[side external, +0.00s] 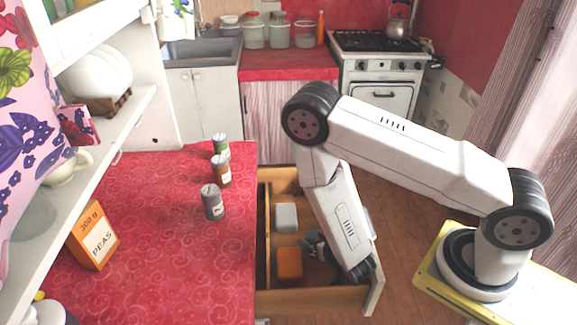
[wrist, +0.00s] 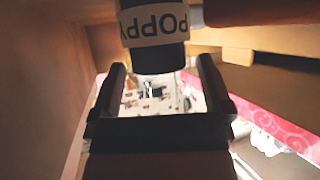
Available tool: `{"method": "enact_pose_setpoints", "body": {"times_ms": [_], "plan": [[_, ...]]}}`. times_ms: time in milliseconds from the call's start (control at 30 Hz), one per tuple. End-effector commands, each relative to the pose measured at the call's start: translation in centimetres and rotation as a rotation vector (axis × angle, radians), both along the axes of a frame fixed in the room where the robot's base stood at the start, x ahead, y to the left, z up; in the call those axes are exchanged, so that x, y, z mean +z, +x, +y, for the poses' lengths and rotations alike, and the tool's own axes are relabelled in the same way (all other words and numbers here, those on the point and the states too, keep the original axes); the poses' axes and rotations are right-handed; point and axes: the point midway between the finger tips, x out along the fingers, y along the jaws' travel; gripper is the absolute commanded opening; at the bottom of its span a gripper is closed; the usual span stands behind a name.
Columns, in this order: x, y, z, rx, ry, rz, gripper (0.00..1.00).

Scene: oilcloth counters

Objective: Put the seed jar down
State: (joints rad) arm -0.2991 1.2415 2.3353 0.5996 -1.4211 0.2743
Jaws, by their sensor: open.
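The seed jar (wrist: 153,28) is dark with a white band lettered POPPY, which reads upside down in the wrist view. It shows at the top of that view, just beyond and between the fingertips. I cannot tell whether the fingers touch it. My gripper (wrist: 162,72) is open, with a finger on each side. In the side external view my gripper (side external: 312,239) is low inside the open wooden drawer (side external: 320,301). I cannot make out the poppy jar there; my arm and gripper cover that part of the drawer.
A grey-white container (side external: 286,217) and an orange container (side external: 289,264) sit in the drawer, close to my gripper. Three small jars (side external: 212,203) stand in a row on the red counter (side external: 160,245). An orange peas box (side external: 93,236) stands further left. The middle counter is clear.

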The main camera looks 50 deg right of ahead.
Motion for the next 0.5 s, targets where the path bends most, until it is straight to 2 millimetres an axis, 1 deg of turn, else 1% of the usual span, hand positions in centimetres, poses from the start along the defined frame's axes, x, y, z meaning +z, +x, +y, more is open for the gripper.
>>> {"method": "enact_pose_setpoints", "body": {"times_ms": [167, 233, 500], "plan": [[1.0, -1.7, 0.7, 0.004, -0.002, 0.002, 1.00], [1.8, -1.4, 0.6, -0.001, 0.000, -0.003, 1.00], [4.3, -1.4, 0.6, -0.001, 0.001, -0.003, 1.00]]}}
